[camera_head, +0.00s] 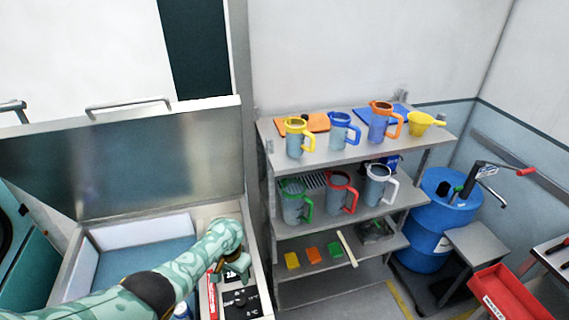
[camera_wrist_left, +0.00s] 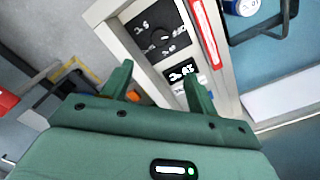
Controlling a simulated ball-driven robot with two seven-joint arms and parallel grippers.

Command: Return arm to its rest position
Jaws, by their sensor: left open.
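My left arm comes in from the lower left in the head view, patterned in green. Its left gripper (camera_head: 236,270) is over the control panel at the right side of an open-lidded bath (camera_head: 262,280). In the left wrist view the left gripper (camera_wrist_left: 158,85) has its two green fingers apart with nothing between them. The panel's black dial (camera_wrist_left: 158,38) and small display (camera_wrist_left: 181,73) lie beyond the fingertips. I cannot tell the exact gap to the panel. My right gripper is not in view.
The raised metal lid (camera_head: 130,160) stands behind the bath. A shelf rack (camera_head: 340,150) with several jugs stands to the right. A blue drum (camera_head: 432,225) and a red tray (camera_head: 505,295) are further right. A bottle cap (camera_wrist_left: 243,6) shows in the wrist view.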

